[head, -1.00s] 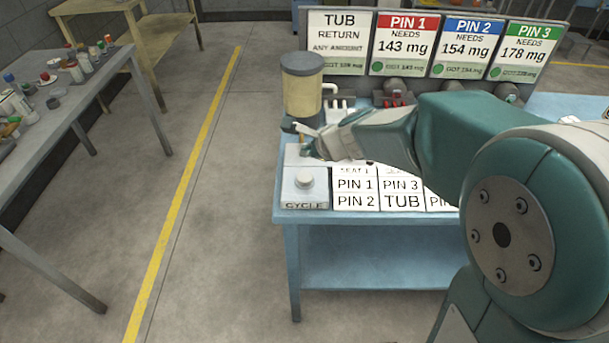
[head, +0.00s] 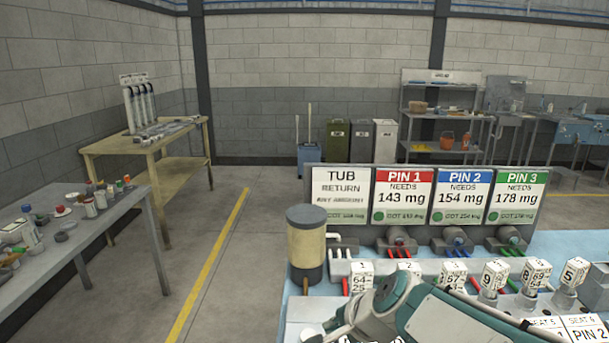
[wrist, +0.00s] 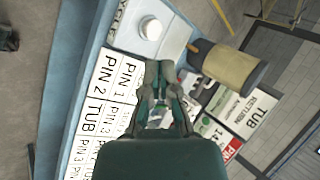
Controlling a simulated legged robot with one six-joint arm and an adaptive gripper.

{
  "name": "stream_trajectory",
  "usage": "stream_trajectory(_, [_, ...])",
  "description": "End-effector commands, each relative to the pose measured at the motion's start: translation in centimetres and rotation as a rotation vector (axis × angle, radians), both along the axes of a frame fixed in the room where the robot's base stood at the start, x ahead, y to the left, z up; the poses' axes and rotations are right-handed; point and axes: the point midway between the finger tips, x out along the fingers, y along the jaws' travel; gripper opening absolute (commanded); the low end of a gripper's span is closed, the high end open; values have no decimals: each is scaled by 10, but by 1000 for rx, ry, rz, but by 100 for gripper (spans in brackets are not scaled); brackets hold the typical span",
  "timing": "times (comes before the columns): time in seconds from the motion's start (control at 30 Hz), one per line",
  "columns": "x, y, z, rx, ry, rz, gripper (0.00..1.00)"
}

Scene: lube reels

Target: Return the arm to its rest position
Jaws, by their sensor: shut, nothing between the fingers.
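My gripper (head: 338,335) shows at the bottom edge of the head view, at the end of my teal and white arm. In the wrist view my gripper (wrist: 163,70) is shut and empty, with its dark fingertips together above the blue bench (wrist: 62,65). The round white CYCLE button (wrist: 150,28) lies just beyond the fingertips. The arm is extended over the front left part of the bench and hides some of the seat labels in the head view.
The yellowish tub (head: 306,243) stands at the bench's left end, close to my gripper. Several numbered white blocks (head: 408,272) stand along the bench. The sign board (head: 306,200) rises behind. A cluttered grey table (head: 125,205) is at left; the floor between is clear.

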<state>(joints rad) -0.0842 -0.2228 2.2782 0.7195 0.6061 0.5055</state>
Motion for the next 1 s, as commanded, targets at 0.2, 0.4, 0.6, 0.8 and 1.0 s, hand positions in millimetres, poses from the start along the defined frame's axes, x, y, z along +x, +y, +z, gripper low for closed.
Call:
stream_trajectory(0.2, [-71, -39, 15, -354, -124, 321, 0])
stream_trajectory(0.4, [-127, -79, 15, -677, -164, 566, 0])
stream_trajectory(0.6, [-154, -103, 14, -849, -154, 683, 0])
stream_trajectory(0.8, [-155, -105, 13, -866, -150, 696, 0])
stream_trajectory(1.0, [-155, -105, 13, -864, -151, 694, 0])
